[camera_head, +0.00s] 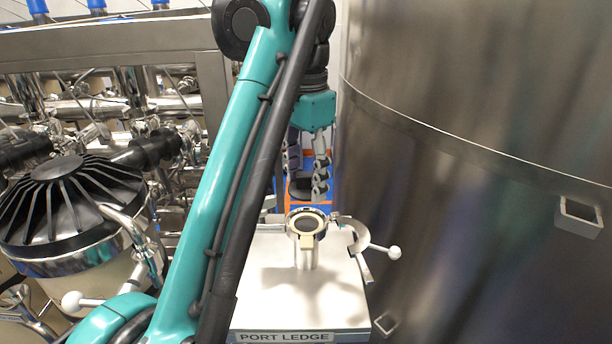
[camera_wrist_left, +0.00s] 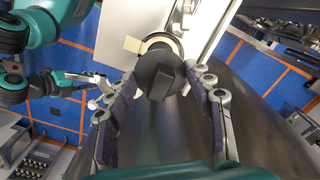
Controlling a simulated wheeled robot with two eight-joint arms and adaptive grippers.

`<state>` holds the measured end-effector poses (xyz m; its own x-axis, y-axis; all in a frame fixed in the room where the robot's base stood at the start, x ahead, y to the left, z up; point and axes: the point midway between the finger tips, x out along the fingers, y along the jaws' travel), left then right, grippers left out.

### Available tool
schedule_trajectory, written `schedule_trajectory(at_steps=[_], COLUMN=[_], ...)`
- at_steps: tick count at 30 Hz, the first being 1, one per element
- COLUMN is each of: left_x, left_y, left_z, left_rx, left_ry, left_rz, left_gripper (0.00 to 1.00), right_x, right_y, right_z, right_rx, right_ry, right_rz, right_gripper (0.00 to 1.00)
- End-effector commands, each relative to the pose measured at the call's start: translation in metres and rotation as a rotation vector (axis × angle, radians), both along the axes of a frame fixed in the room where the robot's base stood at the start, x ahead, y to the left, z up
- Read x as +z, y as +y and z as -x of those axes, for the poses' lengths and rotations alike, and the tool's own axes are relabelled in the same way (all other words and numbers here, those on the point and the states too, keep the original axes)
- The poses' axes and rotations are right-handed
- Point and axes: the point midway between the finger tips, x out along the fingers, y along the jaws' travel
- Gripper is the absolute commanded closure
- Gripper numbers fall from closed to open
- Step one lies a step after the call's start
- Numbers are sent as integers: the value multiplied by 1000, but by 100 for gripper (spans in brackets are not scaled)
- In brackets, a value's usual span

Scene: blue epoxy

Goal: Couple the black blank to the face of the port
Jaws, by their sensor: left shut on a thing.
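The black blank (camera_head: 300,187) is a dark round disc held above the port in the head view. In the left wrist view the blank (camera_wrist_left: 158,70) shows a raised block on its back. My left gripper (camera_head: 307,182) is shut on it; its padded fingers also show on either side in the wrist view (camera_wrist_left: 160,80). The port (camera_head: 307,225) is a short upright metal pipe with a cream ring on its face. A gap shows between blank and port in the head view. In the wrist view the blank partly hides the port (camera_wrist_left: 158,40). My right gripper (camera_wrist_left: 95,86) appears small at left in the wrist view.
The port stands on a white ledge (camera_head: 265,285) labelled "PORT LEDGE". A curved clamp arm with a white ball handle (camera_head: 394,253) lies open right of the port. A large steel tank (camera_head: 470,220) fills the right side. Pipework and a black-finned vessel (camera_head: 68,200) crowd the left.

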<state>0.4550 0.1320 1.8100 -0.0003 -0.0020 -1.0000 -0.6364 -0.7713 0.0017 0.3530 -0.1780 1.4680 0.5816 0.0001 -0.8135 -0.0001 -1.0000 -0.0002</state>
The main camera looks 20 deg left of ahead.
Motion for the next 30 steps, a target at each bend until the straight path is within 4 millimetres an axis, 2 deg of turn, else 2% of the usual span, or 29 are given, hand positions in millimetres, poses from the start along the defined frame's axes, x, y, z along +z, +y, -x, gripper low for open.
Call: schedule_trajectory(at_steps=[16,30], left_x=[-52,-55], left_y=[0,0], left_z=[0,0], left_rx=[-1,-1], left_ry=[0,0], left_rz=[0,0], left_gripper=[83,83], right_x=[-41,-42], right_y=[0,0], right_z=[0,0], right_rx=[0,0], right_ry=[0,0], right_rz=[0,0], right_gripper=[58,58])
